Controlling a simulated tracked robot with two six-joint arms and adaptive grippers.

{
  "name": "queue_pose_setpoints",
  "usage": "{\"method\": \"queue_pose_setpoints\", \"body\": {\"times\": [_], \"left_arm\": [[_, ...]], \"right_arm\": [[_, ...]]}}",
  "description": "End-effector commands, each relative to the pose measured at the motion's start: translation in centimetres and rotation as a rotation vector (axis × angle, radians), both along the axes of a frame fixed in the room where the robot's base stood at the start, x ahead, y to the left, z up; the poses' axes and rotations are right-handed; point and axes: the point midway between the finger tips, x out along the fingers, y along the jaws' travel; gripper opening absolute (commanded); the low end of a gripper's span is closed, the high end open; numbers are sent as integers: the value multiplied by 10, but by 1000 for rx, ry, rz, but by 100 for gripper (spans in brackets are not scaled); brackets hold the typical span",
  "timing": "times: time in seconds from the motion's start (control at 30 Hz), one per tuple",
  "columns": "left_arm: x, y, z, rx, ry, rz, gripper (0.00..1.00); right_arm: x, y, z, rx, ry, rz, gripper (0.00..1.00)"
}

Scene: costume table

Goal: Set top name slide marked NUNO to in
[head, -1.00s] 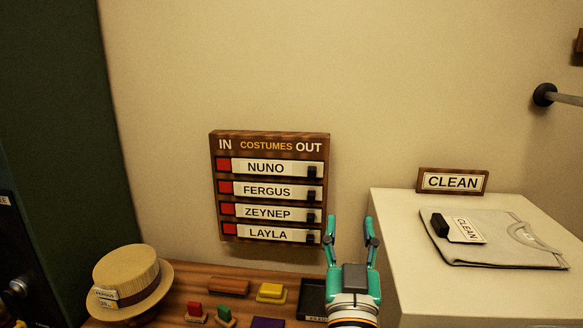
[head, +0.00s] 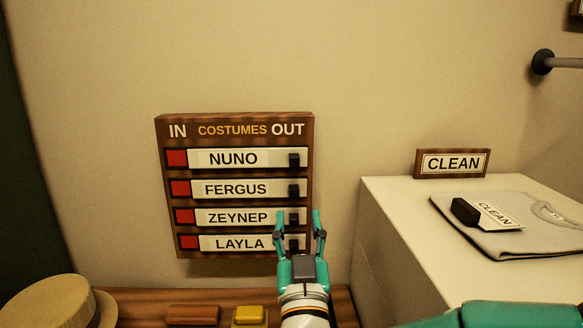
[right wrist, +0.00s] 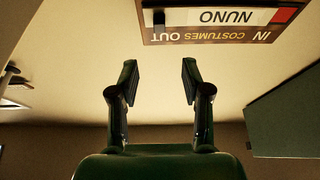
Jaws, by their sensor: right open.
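The wooden name board (head: 309,190) hangs on the wall with IN at its left and OUT at its right. The top slide marked NUNO (head: 233,158) has its black knob (head: 294,159) at the right, OUT end, with red showing at the left. My right gripper (head: 301,214) is open and empty, below the NUNO row, overlapping the ZEYNEP and LAYLA knobs in the head view. In the right wrist view the board appears upside down, with the NUNO slide (right wrist: 228,17) beyond the open fingers (right wrist: 156,75). My left gripper is not in view.
The slides FERGUS (head: 235,189), ZEYNEP (head: 237,217) and LAYLA (head: 239,243) also have their knobs at the right. A white cabinet (head: 400,225) with a folded shirt (head: 515,225) and a CLEAN sign (head: 452,163) stands right. A straw hat (head: 45,303) is at lower left.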

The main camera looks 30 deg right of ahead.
Motion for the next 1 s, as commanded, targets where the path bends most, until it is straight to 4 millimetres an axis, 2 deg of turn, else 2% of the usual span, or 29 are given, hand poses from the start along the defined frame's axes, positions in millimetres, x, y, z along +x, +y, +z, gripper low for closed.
{"method": "queue_pose_setpoints", "body": {"times": [0.6, 0.8, 1.0], "left_arm": [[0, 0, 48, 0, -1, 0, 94], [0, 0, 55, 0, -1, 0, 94], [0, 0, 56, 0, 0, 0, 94]], "right_arm": [[97, -61, 50, 0, 1, -3, 48], [115, -71, 57, -1, 1, -2, 48], [119, -74, 58, 0, 1, -1, 48]]}}
